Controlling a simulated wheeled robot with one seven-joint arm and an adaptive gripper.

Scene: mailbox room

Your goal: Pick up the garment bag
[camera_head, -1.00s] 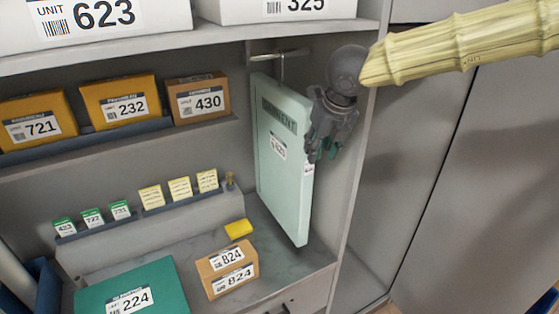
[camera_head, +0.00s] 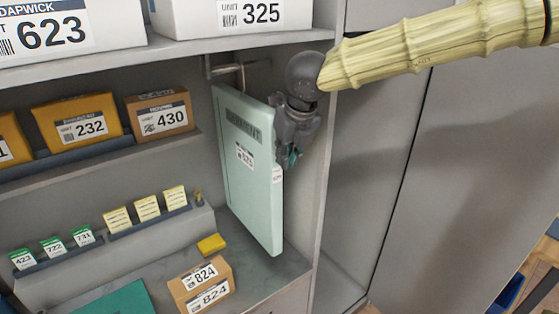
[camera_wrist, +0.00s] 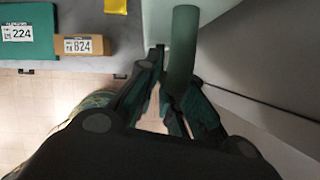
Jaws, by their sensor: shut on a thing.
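The garment bag (camera_head: 250,185) is a flat, pale green slab with a white label. It hangs upright, slightly tilted in the picture, below a metal rail (camera_head: 226,70) at the right end of the shelf bay. My gripper (camera_head: 289,157) is at its right edge, in the upper half, and is shut on it. In the wrist view my gripper's dark fingers (camera_wrist: 163,85) with teal pads close around a dark green rounded piece (camera_wrist: 182,52). The pale bag surface (camera_wrist: 160,18) shows behind. The exact contact is partly hidden by the fingers.
The cabinet's side wall (camera_head: 325,190) stands close to the right of my gripper. A brown box marked 824 (camera_head: 203,284) and a yellow block (camera_head: 211,244) lie on the lower shelf.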

